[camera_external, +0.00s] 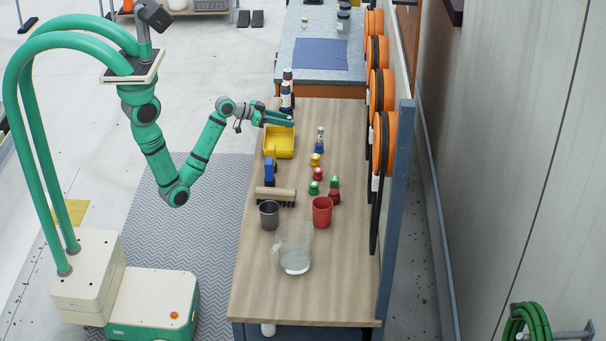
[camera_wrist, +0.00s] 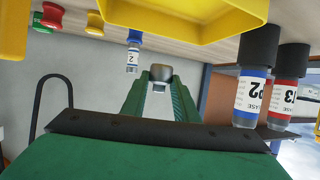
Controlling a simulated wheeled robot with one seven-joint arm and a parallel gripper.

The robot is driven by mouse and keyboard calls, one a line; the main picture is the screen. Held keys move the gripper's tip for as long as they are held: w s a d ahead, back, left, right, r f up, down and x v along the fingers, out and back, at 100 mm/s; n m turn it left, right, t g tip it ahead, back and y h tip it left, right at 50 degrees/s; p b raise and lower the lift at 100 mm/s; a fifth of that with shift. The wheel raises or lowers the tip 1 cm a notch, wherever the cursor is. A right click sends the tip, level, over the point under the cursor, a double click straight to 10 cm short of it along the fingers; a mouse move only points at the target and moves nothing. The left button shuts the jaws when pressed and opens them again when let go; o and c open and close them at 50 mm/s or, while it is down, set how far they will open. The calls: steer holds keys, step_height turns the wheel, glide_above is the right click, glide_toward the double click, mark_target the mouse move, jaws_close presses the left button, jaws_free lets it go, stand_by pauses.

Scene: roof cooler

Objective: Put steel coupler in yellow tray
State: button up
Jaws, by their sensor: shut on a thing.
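The yellow tray (camera_external: 279,150) sits near the left edge of the wooden table, toward its far end. It also shows across the top of the wrist view (camera_wrist: 190,28). My gripper (camera_external: 290,121) is over the far side of the tray. In the wrist view, my gripper (camera_wrist: 161,76) is shut on a small grey metallic piece, the steel coupler (camera_wrist: 161,71), at its fingertips. The coupler appears held above the tabletop, apart from the tray. In the external view I cannot make the coupler out.
Labelled bottles (camera_external: 287,92) stand just beyond the tray, close to my gripper; another bottle (camera_external: 319,143) stands to its right. Several coloured buttons (camera_external: 316,174), a brush (camera_external: 276,194), a grey cup (camera_external: 269,217), a red cup (camera_external: 322,212) and a clear pitcher (camera_external: 295,249) stand nearer.

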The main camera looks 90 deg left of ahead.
mark_target(281, 146)
steer(key=shift+s+d+f+m+h, duration=0.15)
steer(key=shift+f+m+h, duration=0.25)
steer(key=shift+f, duration=1.05)
steer(key=shift+s+d+f+m+h, duration=0.1)
steer(key=shift+s+f+m+h, duration=0.3)
steer(key=shift+f, duration=1.1)
steer(key=shift+s+d+f+m+h, duration=0.1)
steer(key=shift+f+m+h, duration=0.3)
steer(key=shift+f, duration=1.05)
steer(key=shift+f, duration=0.15)
steer(key=o, duration=1.1)
steer(key=shift+s+r, duration=0.2)
steer(key=shift+r, duration=0.05)
steer(key=v, duration=1.1)
steer(key=shift+s, duration=0.35)
